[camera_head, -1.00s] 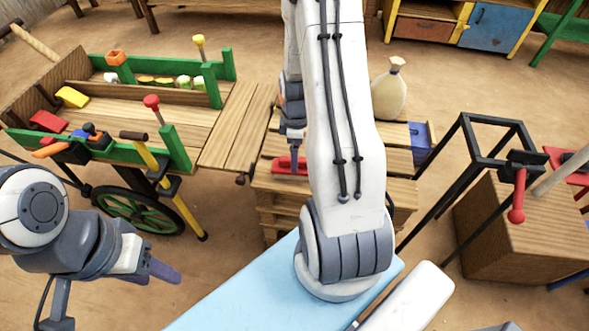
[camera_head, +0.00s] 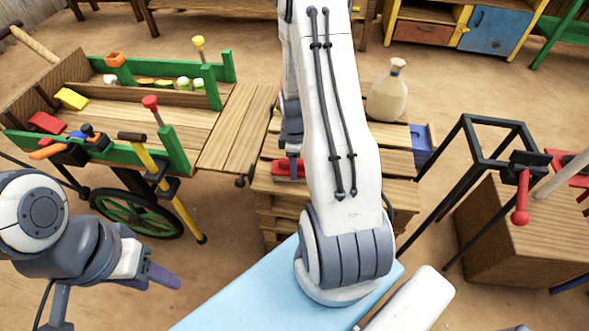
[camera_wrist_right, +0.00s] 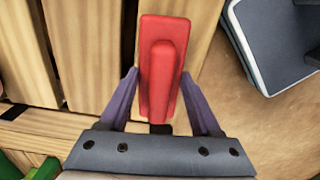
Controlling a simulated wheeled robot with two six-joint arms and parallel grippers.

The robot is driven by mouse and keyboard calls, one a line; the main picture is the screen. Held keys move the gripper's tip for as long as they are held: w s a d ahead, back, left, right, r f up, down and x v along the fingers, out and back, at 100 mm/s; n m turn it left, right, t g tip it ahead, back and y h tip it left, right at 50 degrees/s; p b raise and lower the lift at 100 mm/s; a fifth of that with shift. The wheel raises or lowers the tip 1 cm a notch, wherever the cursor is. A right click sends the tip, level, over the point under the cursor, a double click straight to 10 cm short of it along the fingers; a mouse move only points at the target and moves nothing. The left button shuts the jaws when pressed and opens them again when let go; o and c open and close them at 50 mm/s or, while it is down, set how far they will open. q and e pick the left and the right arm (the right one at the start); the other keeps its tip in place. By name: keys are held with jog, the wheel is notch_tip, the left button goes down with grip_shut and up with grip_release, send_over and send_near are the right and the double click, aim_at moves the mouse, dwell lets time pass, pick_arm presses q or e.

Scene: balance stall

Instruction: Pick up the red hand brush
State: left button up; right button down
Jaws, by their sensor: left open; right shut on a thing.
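The red hand brush (camera_head: 283,172) lies on the slatted wooden pallet stack (camera_head: 275,207) in the middle of the head view, partly hidden by my right arm. In the right wrist view the brush (camera_wrist_right: 162,60) shows from above, with its raised handle running lengthwise. My right gripper (camera_wrist_right: 160,78) has one purple finger on each side of the brush's handle end and is shut on it. I cannot tell whether the brush is clear of the slats. My left gripper (camera_head: 160,276) is open and empty at the lower left, away from the brush.
A wooden cart (camera_head: 150,110) with green rails and tools stands at the left. A tied sack (camera_head: 388,95) and a blue bin (camera_head: 421,147) are at the pallets' right. A black frame (camera_head: 465,165) and wooden crate (camera_head: 515,235) stand further right.

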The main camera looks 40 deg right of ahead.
jog(key=shift+r, duration=0.6)
jog(key=r, duration=0.2)
jog(key=s+r+p, duration=0.1)
jog(key=r, duration=0.1)
jog(key=shift+d, duration=0.1)
jog(key=s+r+p, duration=0.1)
jog(key=s+r, duration=0.2)
jog(key=s, duration=0.2)
jog(key=s+d+r, duration=0.1)
jog(key=s+r, duration=0.2)
jog(key=s, duration=0.2)
jog(key=shift+s+d+p, duration=0.15)
jog(key=shift+s+p, duration=0.15)
jog(key=shift+p, duration=0.05)
jog(key=shift+f, duration=0.1)
